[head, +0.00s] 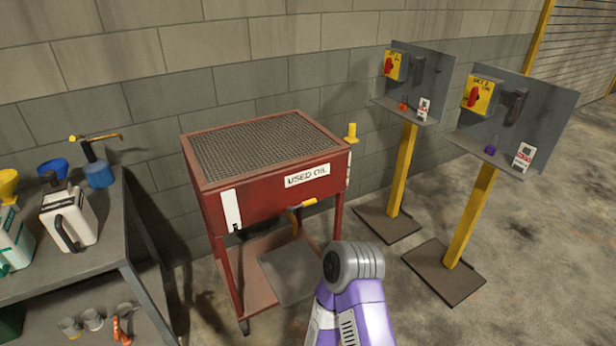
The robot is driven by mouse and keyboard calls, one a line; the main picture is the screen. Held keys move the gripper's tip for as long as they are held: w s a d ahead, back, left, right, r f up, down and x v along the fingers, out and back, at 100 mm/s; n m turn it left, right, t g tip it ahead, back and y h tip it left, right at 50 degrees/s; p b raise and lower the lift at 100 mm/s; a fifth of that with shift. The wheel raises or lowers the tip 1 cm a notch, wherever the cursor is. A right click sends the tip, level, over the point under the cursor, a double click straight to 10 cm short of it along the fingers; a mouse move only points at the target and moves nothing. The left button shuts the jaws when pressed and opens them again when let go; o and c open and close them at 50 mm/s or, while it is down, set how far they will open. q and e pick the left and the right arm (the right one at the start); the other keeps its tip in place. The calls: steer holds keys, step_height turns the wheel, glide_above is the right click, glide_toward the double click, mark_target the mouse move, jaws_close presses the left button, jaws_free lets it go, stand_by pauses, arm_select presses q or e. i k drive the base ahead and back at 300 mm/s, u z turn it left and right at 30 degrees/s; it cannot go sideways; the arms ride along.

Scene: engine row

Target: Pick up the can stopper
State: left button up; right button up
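I cannot single out the can stopper with certainty. A white jug (69,217) with a dark handle stands on the grey bench at the left, and a small dark piece (50,180) shows at its top. A white and green can (14,240) stands beside it, cut by the left edge. One of my arms, purple with a grey joint, rises from the bottom centre in front of the red cart. Neither gripper's fingers show.
The grey bench (90,262) also bears a yellow funnel (8,184), a blue funnel (53,171) and a blue container (99,174). The red "used oil" cart (262,213) stands centre. Two yellow-post stands (403,170) (470,215) are at the right, with open floor beyond.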

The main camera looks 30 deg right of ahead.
mark_target(53, 186)
steer(key=u, duration=0.5)
steer(key=k, duration=0.6)
steer(key=u, duration=1.2)
steer(key=i, duration=0.9)
steer(key=z, duration=0.45)
steer(key=i, duration=0.9)
steer(key=z, duration=0.75)
